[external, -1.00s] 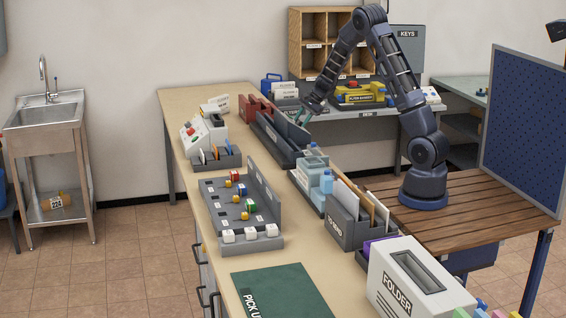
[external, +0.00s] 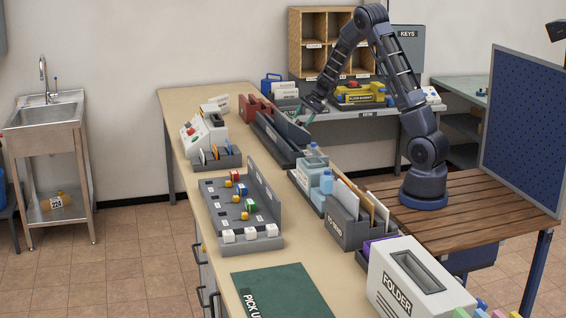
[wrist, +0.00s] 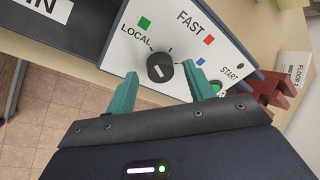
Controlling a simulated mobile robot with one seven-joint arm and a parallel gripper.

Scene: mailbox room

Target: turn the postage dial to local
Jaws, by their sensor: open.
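The postage dial (wrist: 160,67) is a round black knob on a white panel (wrist: 178,30) in the wrist view. A green square marks LOCAL at its upper left, a red square marks FAST at its upper right, and a blue square lies to its right. A small pale mark shows on the knob; its exact direction is hard to read. My gripper (wrist: 164,74) is open, with one teal finger on each side of the knob; I cannot tell whether they touch it. In the external view my gripper (external: 306,114) is low at the far counter; the dial's face is not visible there.
A green START button (wrist: 216,88) is close to the right finger. A red rack (wrist: 268,92) stands further right. In the external view a dark grey tray (external: 272,140) lies beside my gripper, and a white machine (external: 207,133) stands left of it.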

